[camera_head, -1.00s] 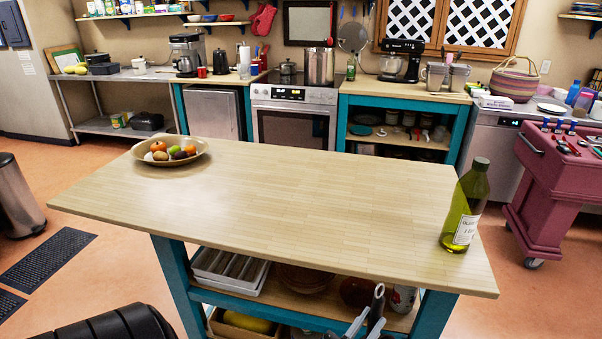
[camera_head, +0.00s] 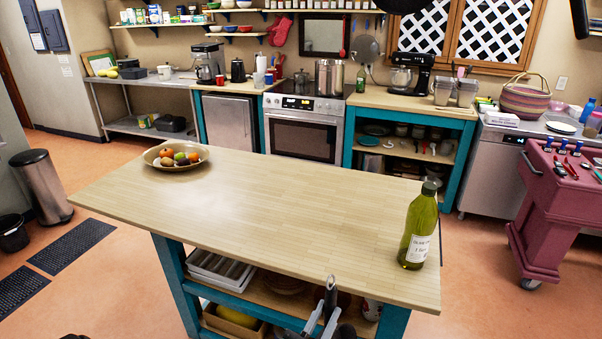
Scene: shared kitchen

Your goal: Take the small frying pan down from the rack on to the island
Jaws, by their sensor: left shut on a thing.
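The island (camera_head: 250,205) fills the middle of the view, its wooden top mostly bare. My left gripper (camera_head: 322,318) shows at the bottom edge, in front of the island's near side and lower than its top. It is shut on a dark upright handle (camera_head: 331,290), which I take to be that of the small frying pan. The pan's body is mostly cut off or hidden. The rack itself is not in view; a dark rounded thing (camera_head: 403,5), perhaps hanging cookware, shows at the top edge. My right gripper is not in view.
A green bottle (camera_head: 419,228) stands near the top's right end. A fruit bowl (camera_head: 151,155) sits at its far left. The middle is clear. A red tool cart (camera_head: 545,210) stands to the right, a bin (camera_head: 42,185) to the left.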

